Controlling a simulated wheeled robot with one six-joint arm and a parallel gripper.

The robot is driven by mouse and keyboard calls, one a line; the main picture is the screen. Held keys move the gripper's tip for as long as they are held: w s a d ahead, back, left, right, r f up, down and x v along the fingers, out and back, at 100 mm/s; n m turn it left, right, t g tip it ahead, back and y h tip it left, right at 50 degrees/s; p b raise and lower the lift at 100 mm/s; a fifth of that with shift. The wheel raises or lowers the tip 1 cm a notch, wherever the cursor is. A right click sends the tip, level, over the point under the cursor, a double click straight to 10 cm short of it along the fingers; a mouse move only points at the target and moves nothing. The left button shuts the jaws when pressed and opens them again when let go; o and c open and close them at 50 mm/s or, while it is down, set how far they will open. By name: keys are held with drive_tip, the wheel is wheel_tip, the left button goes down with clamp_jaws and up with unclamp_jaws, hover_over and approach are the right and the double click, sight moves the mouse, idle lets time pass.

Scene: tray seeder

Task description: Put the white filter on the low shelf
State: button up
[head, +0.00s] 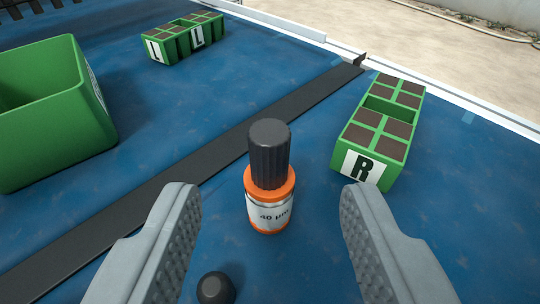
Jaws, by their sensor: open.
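No plainly white filter shows, and I see no low shelf. An orange canister (256,183) with a black ribbed cap stands upright on the blue surface. Its white label reads what looks like "40 µm"; I cannot tell if it is the filter of the task. My gripper (268,221) is open, with one grey ridged finger at the lower left and one at the lower right. The canister shows between and beyond the fingers, with a gap on each side, and nothing is held.
A green tray (352,164) marked R stands at right, a green tray (176,45) marked L at the back left. A large green bin (50,140) is at far left. A black strip (190,172) crosses the blue surface. A black knob (215,289) is at the bottom.

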sight(270, 142)
drive_tip(key=shift+x, duration=5)
clamp_jaws()
